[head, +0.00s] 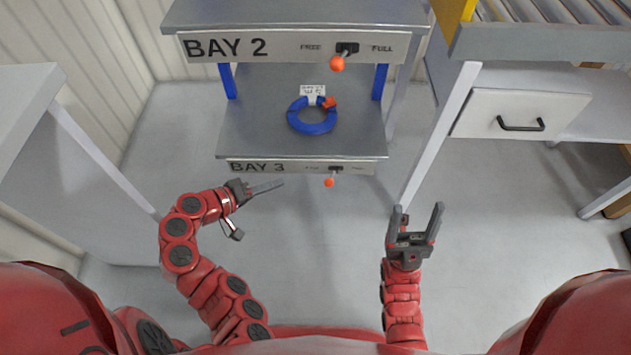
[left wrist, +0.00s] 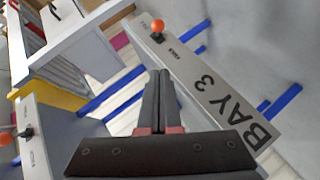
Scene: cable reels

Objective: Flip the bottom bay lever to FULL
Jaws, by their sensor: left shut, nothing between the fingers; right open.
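The bottom bay is BAY 3, with a label strip (head: 260,168) on its front edge. Its lever has an orange ball knob (head: 329,183) that hangs down and leans left, toward the FREE side. The knob also shows in the left wrist view (left wrist: 158,25), beyond my fingertips. My left gripper (head: 283,183) is shut and empty, a little left of the knob and apart from it. In the left wrist view its fingers (left wrist: 158,76) point toward the strip. My right gripper (head: 421,208) is open and empty, to the right of and nearer than the lever.
A blue ring-shaped reel (head: 312,126) with an orange piece and a white tag lies on the BAY 3 shelf (head: 250,130). Above is BAY 2 with its own orange lever knob (head: 337,63), leaning left. A white drawer unit (head: 520,105) stands right. The floor before the rack is clear.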

